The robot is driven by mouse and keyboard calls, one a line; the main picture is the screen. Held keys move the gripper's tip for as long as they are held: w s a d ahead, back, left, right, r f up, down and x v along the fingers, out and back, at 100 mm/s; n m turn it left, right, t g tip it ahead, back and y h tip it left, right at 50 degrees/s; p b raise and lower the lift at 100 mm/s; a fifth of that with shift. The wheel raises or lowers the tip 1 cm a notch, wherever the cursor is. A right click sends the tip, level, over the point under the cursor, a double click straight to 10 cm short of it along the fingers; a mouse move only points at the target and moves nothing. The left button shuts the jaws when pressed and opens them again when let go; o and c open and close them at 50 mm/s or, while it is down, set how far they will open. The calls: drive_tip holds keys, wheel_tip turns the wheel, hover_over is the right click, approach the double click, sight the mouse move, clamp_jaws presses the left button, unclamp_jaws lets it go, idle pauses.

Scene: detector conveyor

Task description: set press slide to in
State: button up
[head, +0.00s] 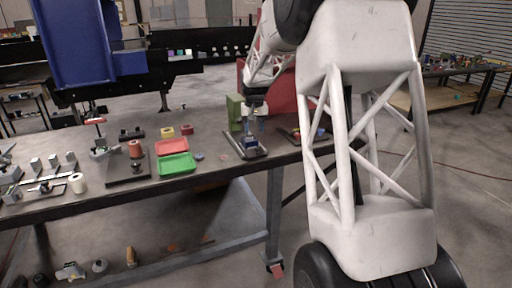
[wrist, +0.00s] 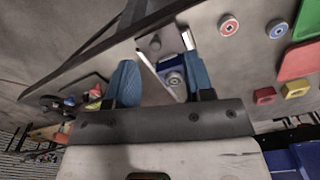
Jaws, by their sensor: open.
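The press slide (head: 246,152) is a pale metal rail lying on the table near its front edge, with a small blue-and-grey carriage on it. In the wrist view the carriage (wrist: 175,80) shows between my two blue fingers, closer to the right finger. My gripper (head: 256,112) points down over the slide in the head view. In the wrist view my gripper (wrist: 160,64) is open, with a finger on each side of the carriage. I cannot tell whether a finger touches it. The far end of the slide is partly hidden by my gripper.
A green block (head: 234,112) stands just behind the slide. A dark plate with small parts (head: 290,135) lies to the right.

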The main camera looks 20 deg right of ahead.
hover_over(257, 148)
wheel_tip(257, 148, down, 4)
drive_tip(key=shift+w+r, duration=0.15)
drive_tip(key=shift+r, duration=0.05)
drive_tip(key=shift+f, duration=0.15)
drive_tip(key=shift+f, duration=3.75)
drive_tip(key=shift+c, duration=0.3)
clamp_jaws()
